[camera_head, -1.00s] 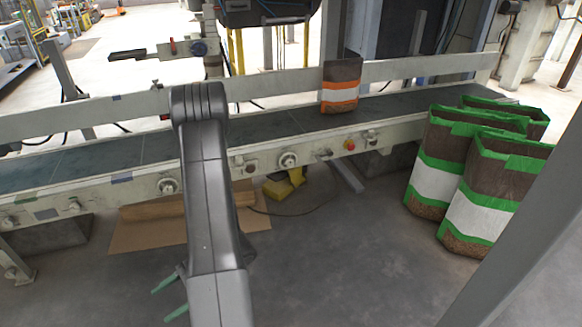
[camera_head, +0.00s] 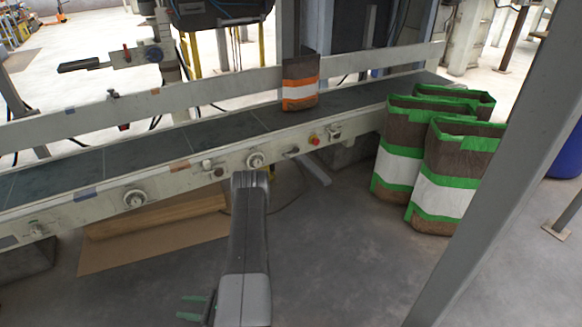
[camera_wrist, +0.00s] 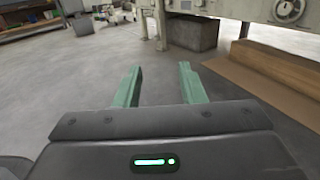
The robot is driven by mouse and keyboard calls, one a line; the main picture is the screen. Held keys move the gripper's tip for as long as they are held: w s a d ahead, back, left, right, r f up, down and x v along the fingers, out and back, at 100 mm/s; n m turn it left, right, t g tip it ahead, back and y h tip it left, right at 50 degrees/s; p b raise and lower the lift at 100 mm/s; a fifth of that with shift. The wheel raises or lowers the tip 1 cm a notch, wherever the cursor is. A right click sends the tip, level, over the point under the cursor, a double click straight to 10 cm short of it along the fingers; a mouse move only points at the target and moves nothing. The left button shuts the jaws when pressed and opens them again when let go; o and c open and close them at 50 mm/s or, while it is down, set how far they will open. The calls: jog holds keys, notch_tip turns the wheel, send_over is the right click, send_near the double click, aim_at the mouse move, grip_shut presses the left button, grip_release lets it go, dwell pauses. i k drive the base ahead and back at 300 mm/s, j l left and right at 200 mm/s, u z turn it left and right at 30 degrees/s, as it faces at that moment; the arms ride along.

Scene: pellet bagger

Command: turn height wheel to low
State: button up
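Two round pale dial-like wheels sit on the front side of the conveyor: one near the middle (camera_head: 255,159), one further left (camera_head: 134,199). Another small bluish wheel (camera_head: 154,55) is on the bracket behind the belt. I cannot tell which is the height wheel; no low mark is readable. My gripper (camera_head: 192,307) has green fingers and is low at the bottom of the head view, away from the conveyor. In the wrist view its fingers (camera_wrist: 160,78) are apart with only floor between them. A dial (camera_wrist: 289,10) shows at the top right there.
The conveyor belt (camera_head: 225,131) carries a brown bag with orange bands (camera_head: 300,90). A red knob (camera_head: 314,139) is on its front side. Green-banded bags (camera_head: 440,180) stand at the right behind a grey post (camera_head: 500,180). Cardboard (camera_head: 150,237) lies under the conveyor. The front floor is open.

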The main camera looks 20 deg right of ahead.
aim_at(257, 162)
jog(key=i+z, duration=0.2)
jog(key=z, duration=0.2)
jog(key=i+j+z, duration=0.1)
jog(key=z, duration=0.35)
jog(key=i+j+z, duration=0.2)
jog(key=z, duration=0.2)
jog(key=i+j+z, duration=0.2)
jog(key=z, duration=0.25)
jog(key=i+j, duration=0.2)
jog(key=j, duration=0.2)
jog(key=i+j+z, duration=0.1)
jog(key=i+j, duration=0.15)
jog(key=j, duration=0.15)
jog(key=i+j+z, duration=0.1)
jog(key=j, duration=0.3)
jog(key=i, duration=0.1)
